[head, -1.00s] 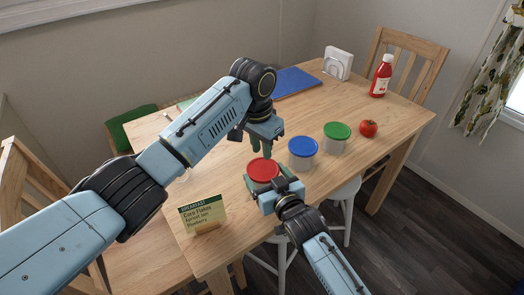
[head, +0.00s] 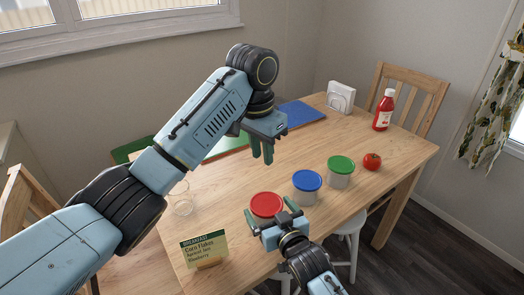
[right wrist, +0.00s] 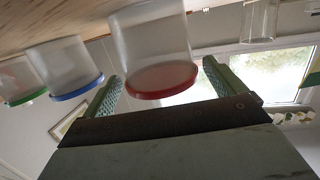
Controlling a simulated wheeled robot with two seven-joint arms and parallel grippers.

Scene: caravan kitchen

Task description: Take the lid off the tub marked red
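The tub with the red lid (head: 266,204) stands on the table, nearest me of a row of three, with the lid seated on it. It also shows upside down in the right wrist view (right wrist: 160,80). My right gripper (head: 273,212) is open at its near side, its fingers spread to either side of the tub. In the right wrist view the fingers (right wrist: 160,88) flank the red lid with gaps. My left gripper (head: 262,160) hangs empty above the table behind the red-lidded tub, fingers pointing down; how far they are parted is unclear.
Blue-lidded (head: 306,181) and green-lidded (head: 341,165) tubs stand to the right, with a tomato (head: 372,161) beyond. A breakfast card (head: 205,250) and a clear glass (head: 181,203) are at the left. A ketchup bottle (head: 384,110), napkin holder (head: 341,96) and blue mat (head: 301,113) are farther back.

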